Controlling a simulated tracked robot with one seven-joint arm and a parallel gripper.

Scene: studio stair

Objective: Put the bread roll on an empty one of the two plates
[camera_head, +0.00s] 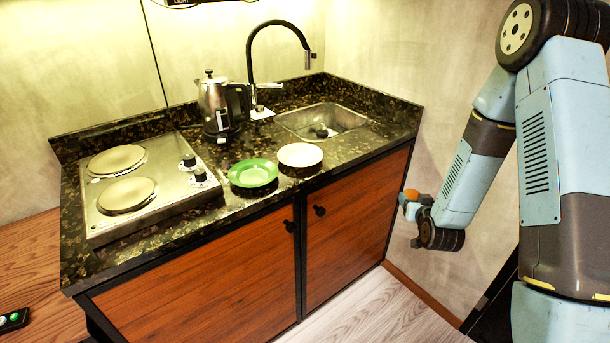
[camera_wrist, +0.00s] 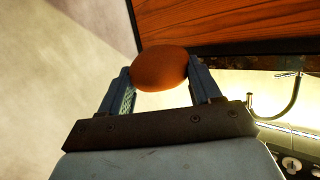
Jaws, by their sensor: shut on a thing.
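The bread roll (camera_wrist: 160,68) is brown and rounded, held between the two fingers of my gripper (camera_wrist: 160,82) in the wrist view. In the head view the roll (camera_head: 412,194) is a small orange-brown shape at my gripper (camera_head: 409,204), beside the right end of the counter and below its top. A green plate (camera_head: 253,173) lies near the counter's front edge, with nothing on it. A white plate (camera_head: 300,156) lies to its right, a little farther back, also with nothing on it.
A kettle (camera_head: 216,108) stands behind the plates. A steel hob (camera_head: 130,183) takes up the counter's left, and a sink (camera_head: 318,119) with a tall black tap (camera_head: 252,60) the back right. Cabinet doors (camera_head: 350,215) form the front. A wall rises at the right.

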